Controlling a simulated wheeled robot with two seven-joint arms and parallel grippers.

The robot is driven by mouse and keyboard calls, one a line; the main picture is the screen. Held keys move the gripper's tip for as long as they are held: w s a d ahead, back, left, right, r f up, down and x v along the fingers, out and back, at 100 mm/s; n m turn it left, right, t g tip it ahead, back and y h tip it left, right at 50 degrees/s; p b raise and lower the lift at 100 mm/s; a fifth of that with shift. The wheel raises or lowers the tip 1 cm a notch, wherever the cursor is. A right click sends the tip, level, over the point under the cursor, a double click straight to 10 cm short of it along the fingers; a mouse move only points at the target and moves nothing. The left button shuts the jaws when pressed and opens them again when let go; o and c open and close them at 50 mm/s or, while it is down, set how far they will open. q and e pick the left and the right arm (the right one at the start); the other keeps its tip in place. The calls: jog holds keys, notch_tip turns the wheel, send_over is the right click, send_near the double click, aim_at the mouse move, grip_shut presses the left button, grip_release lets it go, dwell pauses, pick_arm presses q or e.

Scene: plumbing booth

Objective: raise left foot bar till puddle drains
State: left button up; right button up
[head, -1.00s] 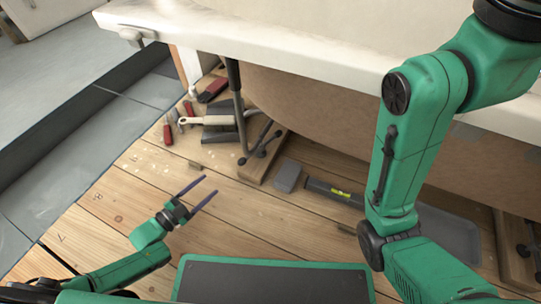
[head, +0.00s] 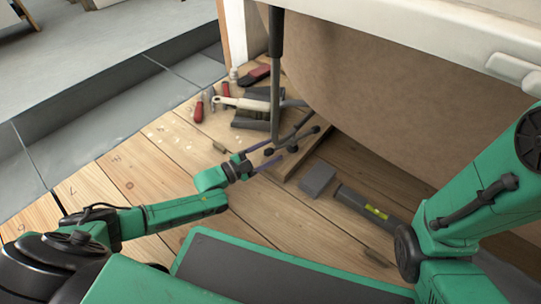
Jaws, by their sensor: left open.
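A dark upright post (head: 276,85) stands on a wooden block at the left end of the white tub. At its foot is a dark bar assembly (head: 303,134) with round knobs, which looks like the left foot bar. My left gripper (head: 277,151) is open, its two purple fingers pointing right at the near knobs. I cannot tell whether the fingers touch or straddle the bar. No clear puddle shows; small pale specks (head: 170,136) dot the planks at left. My right arm comes down the right side; its gripper is out of view.
Behind the post lie a pale-handled tool (head: 245,103), red-handled tools (head: 199,108) and a dark tray (head: 250,121). A grey block (head: 318,178) and a dark tube with a yellow level (head: 372,207) lie right of the gripper.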

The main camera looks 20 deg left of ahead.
pick_arm(q)
grip_shut()
dwell(1.4)
